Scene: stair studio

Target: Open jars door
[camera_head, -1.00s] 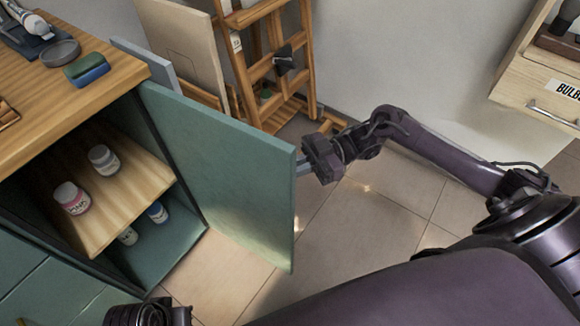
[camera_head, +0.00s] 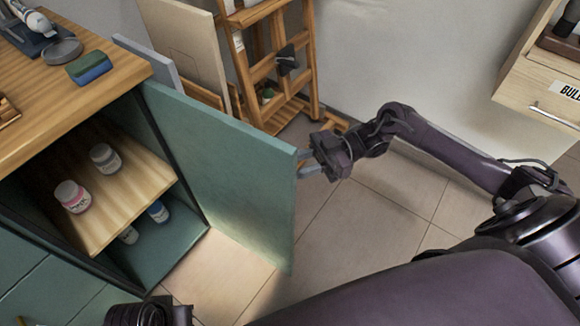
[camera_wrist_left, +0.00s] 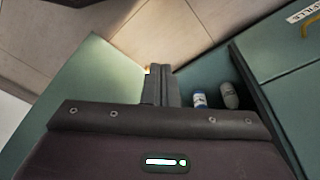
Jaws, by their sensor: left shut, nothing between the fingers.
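The teal jars door (camera_head: 225,170) stands wide open on the cabinet's right side. It also shows at the left of the left wrist view (camera_wrist_left: 95,85). My right gripper (camera_head: 303,164) is at the door's free edge. Its light grey fingers look spread, with nothing visible held; the door edge partly hides them, so contact is unclear. My left gripper (camera_wrist_left: 157,70) shows shut and empty in the left wrist view, between the door and the cabinet opening. In the head view, only a dark part of mine shows at the bottom left; the left fingers are hidden there.
Inside the cabinet, a pink-labelled jar (camera_head: 72,196) and a grey-lidded jar (camera_head: 105,158) stand on the wooden shelf (camera_head: 125,200). An easel (camera_head: 275,60) is behind the door. Tiled floor (camera_head: 360,235) is clear to the right.

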